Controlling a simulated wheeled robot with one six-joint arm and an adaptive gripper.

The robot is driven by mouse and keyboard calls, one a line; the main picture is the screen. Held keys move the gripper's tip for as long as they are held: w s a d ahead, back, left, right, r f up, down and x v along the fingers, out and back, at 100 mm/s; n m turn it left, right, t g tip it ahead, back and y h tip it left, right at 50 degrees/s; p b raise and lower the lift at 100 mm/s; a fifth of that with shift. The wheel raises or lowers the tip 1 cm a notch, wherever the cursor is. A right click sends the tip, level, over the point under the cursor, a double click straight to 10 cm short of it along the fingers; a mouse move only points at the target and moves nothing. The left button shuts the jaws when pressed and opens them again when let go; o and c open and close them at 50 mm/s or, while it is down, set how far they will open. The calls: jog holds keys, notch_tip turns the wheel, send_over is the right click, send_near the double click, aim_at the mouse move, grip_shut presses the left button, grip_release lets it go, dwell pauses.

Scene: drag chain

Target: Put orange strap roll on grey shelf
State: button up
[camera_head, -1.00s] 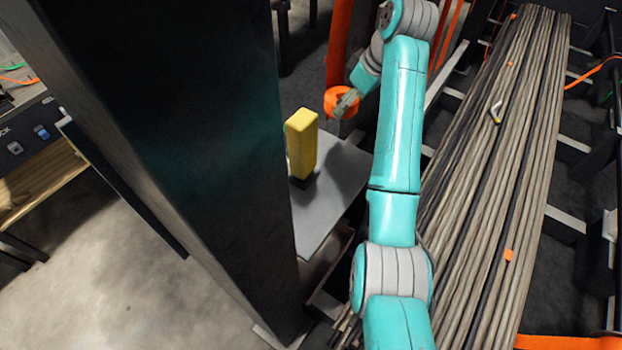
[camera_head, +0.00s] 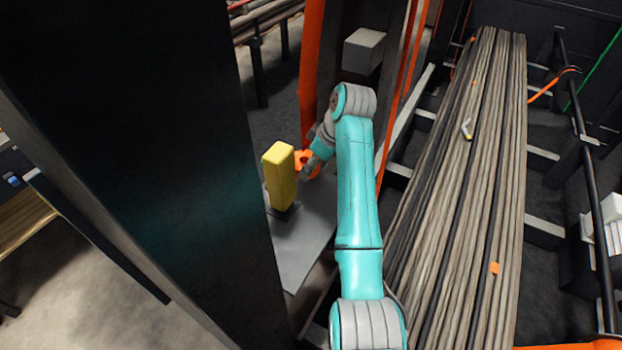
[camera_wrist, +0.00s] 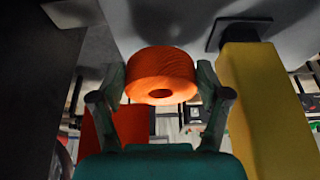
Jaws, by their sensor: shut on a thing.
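The orange strap roll (camera_head: 300,158) is between the fingers of my gripper (camera_head: 310,169), beside the far part of the grey shelf (camera_head: 305,240). The yellow block and my gripper hide part of it in the head view. In the wrist view the roll (camera_wrist: 160,70) shows whole, with its dark centre hole, and my gripper (camera_wrist: 160,84) is shut on its two sides. The shelf's grey surface (camera_wrist: 190,20) shows behind and above the roll in that view. I cannot tell whether the roll touches the shelf.
A tall yellow block (camera_head: 280,178) stands upright on the shelf, close to the roll; it fills the right of the wrist view (camera_wrist: 262,110). A wide dark post (camera_head: 130,130) stands left of the shelf. A bundle of long grey cables (camera_head: 460,190) lies right. The shelf's near part is bare.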

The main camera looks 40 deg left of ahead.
aim_at(316, 173)
jog(key=shift+f, duration=2.4)
jog(key=shift+f, duration=0.1)
jog(key=o, duration=1.2)
jog(key=shift+o, duration=0.2)
jog(key=v, duration=1.2)
